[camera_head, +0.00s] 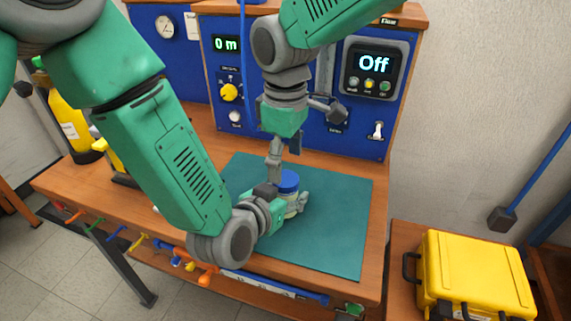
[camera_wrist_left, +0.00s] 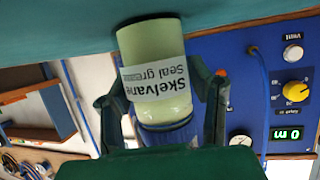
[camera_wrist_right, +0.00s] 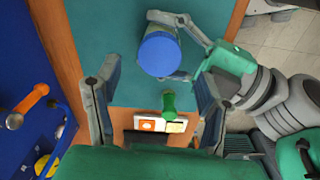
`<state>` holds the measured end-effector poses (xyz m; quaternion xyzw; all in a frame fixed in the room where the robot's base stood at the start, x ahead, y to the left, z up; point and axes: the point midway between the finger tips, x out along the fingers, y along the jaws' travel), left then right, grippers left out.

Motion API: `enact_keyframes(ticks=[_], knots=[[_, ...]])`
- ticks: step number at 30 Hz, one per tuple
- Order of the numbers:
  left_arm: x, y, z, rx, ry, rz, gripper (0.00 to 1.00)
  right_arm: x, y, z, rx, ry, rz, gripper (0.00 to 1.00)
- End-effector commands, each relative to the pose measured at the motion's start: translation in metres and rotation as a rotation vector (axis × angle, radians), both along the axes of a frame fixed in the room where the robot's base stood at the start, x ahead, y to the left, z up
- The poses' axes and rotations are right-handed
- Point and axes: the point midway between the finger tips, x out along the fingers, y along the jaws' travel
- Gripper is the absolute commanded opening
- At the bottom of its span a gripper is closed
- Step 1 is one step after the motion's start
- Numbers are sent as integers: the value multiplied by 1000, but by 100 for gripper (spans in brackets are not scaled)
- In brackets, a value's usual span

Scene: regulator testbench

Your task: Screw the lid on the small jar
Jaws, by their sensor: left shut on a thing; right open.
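The small jar (camera_wrist_left: 156,70) is pale green-white with a "Skelvane Seal grease" label, seen upside down in the left wrist view. It appears to stand upright on the teal mat (camera_head: 335,230). The blue lid (camera_head: 288,181) sits on top of the jar; how tightly cannot be seen. My left gripper (camera_head: 293,206) is shut around the jar's sides. My right gripper (camera_head: 281,158) points down just above the lid, open and empty. In the right wrist view, the round lid (camera_wrist_right: 160,54) shows beyond my right fingers (camera_wrist_right: 155,100), apart from them.
A yellow case (camera_head: 475,275) is at the lower right. Tools hang along the bench's front edge. The mat's right side is clear.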

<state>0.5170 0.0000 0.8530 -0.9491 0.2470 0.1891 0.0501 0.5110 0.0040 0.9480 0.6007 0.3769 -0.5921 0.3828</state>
Motion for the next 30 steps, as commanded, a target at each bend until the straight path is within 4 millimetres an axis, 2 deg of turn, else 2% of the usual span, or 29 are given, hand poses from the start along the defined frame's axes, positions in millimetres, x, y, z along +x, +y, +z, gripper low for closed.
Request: enact_keyframes(ticks=[4, 7, 15, 18, 22, 30], knots=[[1, 0, 0, -1, -2, 1, 0, 0, 0, 0, 1, 2, 11, 60], [1, 0, 1, -1, -2, 1, 0, -4, 2, 1, 2, 17, 109, 60], [0, 0, 1, -1, -2, 1, 0, -6, 4, 21, 4, 27, 677, 60], [0, 0, 1, -1, -2, 0, 0, -2, 2, 29, -3, 14, 819, 60], [0, 0, 1, -1, -2, 0, 0, 1, 0, 35, -9, 2, 904, 60], [0, 0, 1, -1, -2, -1, 0, 1, 0, 35, -13, 1, 911, 60]])
